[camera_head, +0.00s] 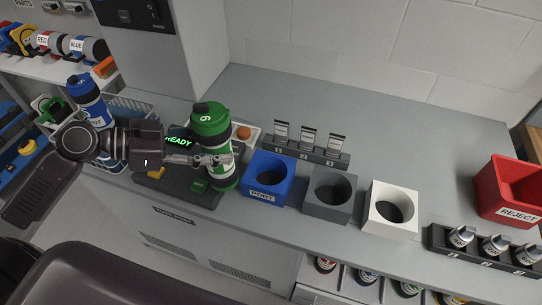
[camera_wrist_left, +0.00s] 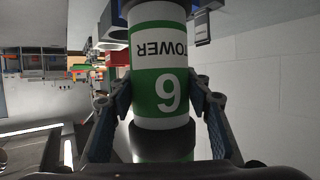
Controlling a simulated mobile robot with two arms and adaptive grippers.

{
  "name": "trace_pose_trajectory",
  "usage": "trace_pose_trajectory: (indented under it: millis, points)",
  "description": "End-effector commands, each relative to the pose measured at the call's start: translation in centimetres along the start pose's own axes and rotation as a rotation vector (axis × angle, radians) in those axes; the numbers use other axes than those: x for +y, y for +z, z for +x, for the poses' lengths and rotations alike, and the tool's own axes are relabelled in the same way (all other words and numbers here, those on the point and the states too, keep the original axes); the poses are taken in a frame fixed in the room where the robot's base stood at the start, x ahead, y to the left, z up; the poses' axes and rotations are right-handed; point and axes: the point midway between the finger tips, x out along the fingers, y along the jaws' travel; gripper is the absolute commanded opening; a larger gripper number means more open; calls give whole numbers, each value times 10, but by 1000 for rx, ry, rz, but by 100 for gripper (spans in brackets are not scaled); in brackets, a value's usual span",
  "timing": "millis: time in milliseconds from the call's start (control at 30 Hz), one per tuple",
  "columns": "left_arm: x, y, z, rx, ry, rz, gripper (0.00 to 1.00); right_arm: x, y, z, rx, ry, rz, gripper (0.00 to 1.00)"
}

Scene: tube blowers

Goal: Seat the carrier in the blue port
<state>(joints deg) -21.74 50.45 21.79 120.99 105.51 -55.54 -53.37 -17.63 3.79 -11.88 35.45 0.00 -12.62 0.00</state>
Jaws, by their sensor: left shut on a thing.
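The carrier is roughly upright in the head view, just left of the blue port. In the left wrist view the carrier (camera_wrist_left: 158,80) shows the words TOWER and 9 between the two fingers. The blue port (camera_head: 268,180) is a square block with a round hole, labelled PORT, and its hole looks empty. I cannot tell whether the carrier's base touches the surface below. My right gripper is not in view.
A grey block (camera_head: 327,207) and a white block (camera_head: 377,222) stand right of the blue port. A red REJECT bin (camera_head: 508,196) is at far right. The counter behind is mostly clear.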

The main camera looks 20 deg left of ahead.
Motion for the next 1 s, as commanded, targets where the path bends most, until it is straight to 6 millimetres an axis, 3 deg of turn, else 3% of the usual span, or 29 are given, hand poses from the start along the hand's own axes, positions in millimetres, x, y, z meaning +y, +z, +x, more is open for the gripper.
trace_pose_trajectory:
  millis: [133,400,633,700,1000]
  points:
    - [0,-17,26,5,0,4,0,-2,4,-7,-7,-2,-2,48]
    - [-1,-39,71,8,-2,0,0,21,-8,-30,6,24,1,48]
    - [0,-53,108,7,0,0,0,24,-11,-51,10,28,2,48]
    - [0,-33,115,1,0,-2,0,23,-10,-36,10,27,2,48]
    - [0,-14,122,2,-1,-1,0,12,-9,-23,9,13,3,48]
